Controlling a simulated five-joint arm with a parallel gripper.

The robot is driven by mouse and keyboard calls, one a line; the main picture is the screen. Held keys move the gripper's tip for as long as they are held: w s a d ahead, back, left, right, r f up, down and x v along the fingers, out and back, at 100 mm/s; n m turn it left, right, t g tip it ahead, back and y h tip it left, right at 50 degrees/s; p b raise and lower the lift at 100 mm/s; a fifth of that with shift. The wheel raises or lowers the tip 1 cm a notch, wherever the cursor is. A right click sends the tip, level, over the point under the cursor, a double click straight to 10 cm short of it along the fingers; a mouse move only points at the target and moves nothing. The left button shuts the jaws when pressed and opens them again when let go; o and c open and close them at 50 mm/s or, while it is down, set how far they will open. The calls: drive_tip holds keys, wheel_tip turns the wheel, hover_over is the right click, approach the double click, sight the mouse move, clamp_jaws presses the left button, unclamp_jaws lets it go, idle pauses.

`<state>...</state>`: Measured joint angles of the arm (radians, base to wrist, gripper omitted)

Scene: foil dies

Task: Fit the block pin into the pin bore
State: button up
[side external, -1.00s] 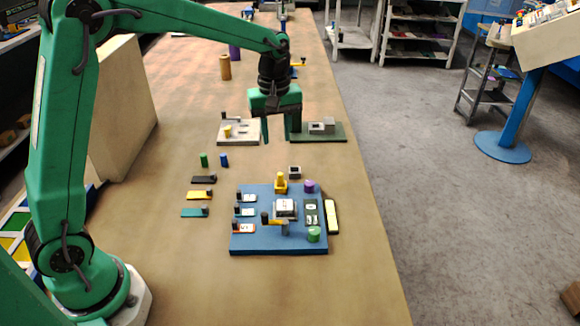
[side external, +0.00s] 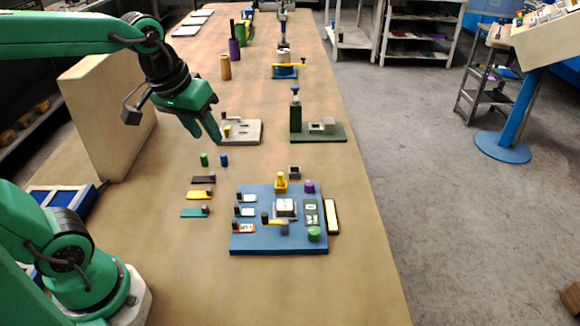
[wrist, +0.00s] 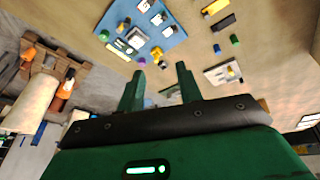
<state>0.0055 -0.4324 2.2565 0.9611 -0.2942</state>
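My gripper (side external: 207,132) hangs over the left part of the bench, close to the grey-white plate with a yellow peg (side external: 227,131). In the wrist view my gripper (wrist: 160,72) has its two fingers apart with nothing between them. A green pin (side external: 204,159) and a blue pin (side external: 224,159) stand upright on the bench, nearer the camera than the gripper. A blue board (side external: 250,246) carries several small parts. A small grey block with a dark top opening (side external: 294,172) stands behind it. I cannot tell which piece is the block pin or which opening is the pin bore.
Black, yellow and teal (side external: 192,212) plates with knobs lie left of the board. A dark green base (side external: 335,138) with a post and grey block stands right of the grey-white plate (side external: 255,133). A beige panel (side external: 90,90) stands at left. The bench front is clear.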

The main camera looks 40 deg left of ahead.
drive_tip(key=s+f+m+t, duration=0.1)
drive_tip(key=s+m, duration=0.2)
drive_tip(key=s, duration=0.3)
drive_tip(key=shift+s+f+t, duration=0.3)
